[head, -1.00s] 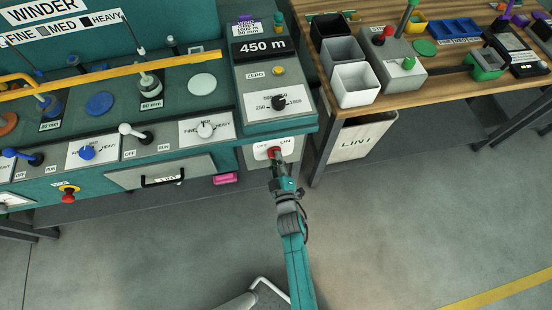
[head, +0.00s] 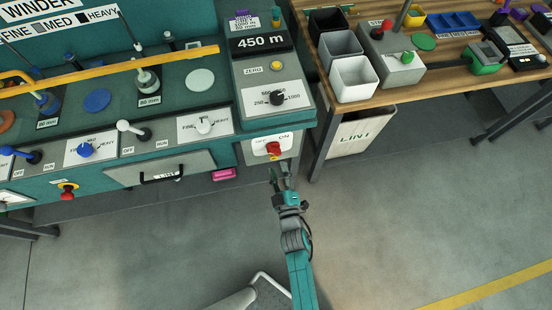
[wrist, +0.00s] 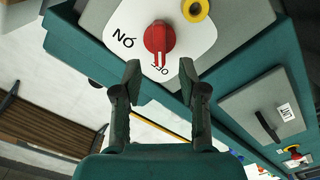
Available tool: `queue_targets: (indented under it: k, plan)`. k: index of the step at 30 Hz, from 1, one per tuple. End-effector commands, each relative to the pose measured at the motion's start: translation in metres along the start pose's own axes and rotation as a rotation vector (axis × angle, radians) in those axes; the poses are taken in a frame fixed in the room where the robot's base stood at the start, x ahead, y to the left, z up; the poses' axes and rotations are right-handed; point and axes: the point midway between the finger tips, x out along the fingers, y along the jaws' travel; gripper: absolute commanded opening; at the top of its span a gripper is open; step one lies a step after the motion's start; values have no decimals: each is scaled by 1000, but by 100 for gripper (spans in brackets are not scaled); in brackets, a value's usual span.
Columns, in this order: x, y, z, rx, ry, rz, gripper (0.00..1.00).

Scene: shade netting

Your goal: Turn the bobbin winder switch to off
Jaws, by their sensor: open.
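The red switch knob (head: 273,149) sits on a white OFF/ON plate (head: 258,148) on the front of the teal winder, below the 450 m counter. In the wrist view the red knob (wrist: 157,37) is at top centre, with ON upside down to its left. The knob's narrow end points down, at the partly covered OFF label (wrist: 160,69). My gripper (head: 279,170) is just in front of and below the knob. In the wrist view my gripper (wrist: 160,75) is open and empty, its fingertips apart from the knob.
A drawer (head: 160,172) with a black handle is to the left, with a red stop button (head: 68,194) farther left. A wooden bench (head: 400,88) with bins stands to the right, a LINT bin (head: 358,135) beneath it. The floor below is largely clear.

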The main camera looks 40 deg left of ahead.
Motion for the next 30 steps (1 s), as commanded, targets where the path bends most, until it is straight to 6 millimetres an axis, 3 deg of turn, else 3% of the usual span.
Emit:
queue_targets:
  k: [6, 12, 30]
  plan:
    - [-38, 0, 0, 0, -1, 0, 42]
    - [-54, 0, 0, 0, 0, 0, 42]
    - [-57, 0, 0, 0, 1, 0, 42]
